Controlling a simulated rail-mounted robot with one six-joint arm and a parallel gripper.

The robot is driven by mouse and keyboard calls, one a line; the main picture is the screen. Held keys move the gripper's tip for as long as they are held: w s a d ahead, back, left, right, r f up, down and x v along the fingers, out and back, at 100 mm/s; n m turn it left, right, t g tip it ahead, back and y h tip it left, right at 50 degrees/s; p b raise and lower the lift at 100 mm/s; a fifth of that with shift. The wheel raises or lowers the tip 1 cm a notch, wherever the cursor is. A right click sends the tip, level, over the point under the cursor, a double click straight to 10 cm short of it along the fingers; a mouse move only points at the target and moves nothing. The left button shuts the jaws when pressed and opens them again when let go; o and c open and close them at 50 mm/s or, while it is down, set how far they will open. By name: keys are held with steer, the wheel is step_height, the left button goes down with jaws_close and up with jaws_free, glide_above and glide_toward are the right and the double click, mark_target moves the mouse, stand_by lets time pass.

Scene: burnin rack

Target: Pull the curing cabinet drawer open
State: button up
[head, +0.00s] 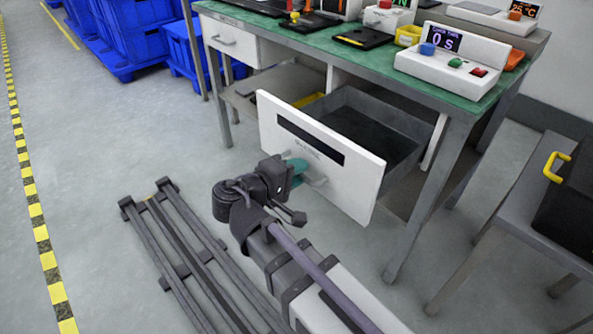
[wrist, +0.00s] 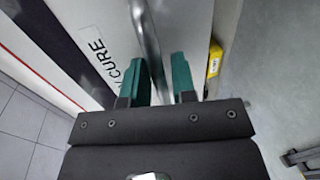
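The curing cabinet drawer (head: 370,185) stands pulled well out from under the green bench, its grey inside showing and looking empty. Its white front has a dark strip, and part of a label reading "CURE" shows on the drawer front in the wrist view (wrist: 98,62). The grey bar handle (head: 318,182) is on that front. My gripper (head: 298,167) is at the handle. In the wrist view its teal fingers (wrist: 165,82) are apart, with the handle bar (wrist: 147,45) running between them, close to the left finger. A narrow gap shows toward the right finger.
The green bench top (head: 340,52) carries several devices, including a timer box (head: 452,64) reading 0 s. A closed white drawer (head: 230,42) is at the bench's left.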

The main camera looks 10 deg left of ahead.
steer(key=shift+o, duration=1)
steer(key=p+v, duration=0.2)
steer(key=v, duration=0.8)
steer(key=shift+s+a, duration=0.3)
steer(key=shift+r, duration=0.1)
